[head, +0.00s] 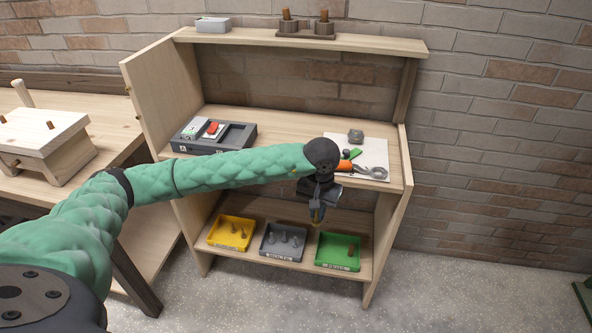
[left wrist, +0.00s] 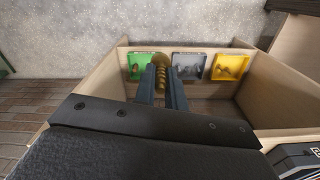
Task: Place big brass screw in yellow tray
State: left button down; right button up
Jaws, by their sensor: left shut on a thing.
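My left gripper (head: 317,212) is shut on a big brass screw, which shows as a gold threaded shaft between the fingers in the left wrist view (left wrist: 162,76). In the head view the gripper hangs in front of the shelf unit, above the lower shelf and near the green tray. The yellow tray (head: 231,232) stands at the left of the lower shelf with small brass pieces in it; it also shows at the right in the left wrist view (left wrist: 228,68). My right gripper is not in view.
A grey tray (head: 283,242) with several screws stands beside the yellow one, and a green tray (head: 338,251) stands to its right. The upper shelf (head: 271,118) overhangs the trays. A black case (head: 213,137) and white sheet with tools (head: 368,160) lie on it.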

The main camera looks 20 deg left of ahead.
aim_at(231, 239)
jog(key=i+u, duration=0.1)
jog(key=u, duration=0.95)
jog(key=i+l, duration=0.15)
jog(key=l, duration=0.15)
jog(key=i+l, duration=0.15)
jog(key=l, duration=0.15)
jog(key=i+l+u, duration=0.1)
jog(key=l, duration=0.2)
jog(key=i+l, duration=0.2)
jog(key=l+u, duration=0.05)
jog(key=l, duration=0.05)
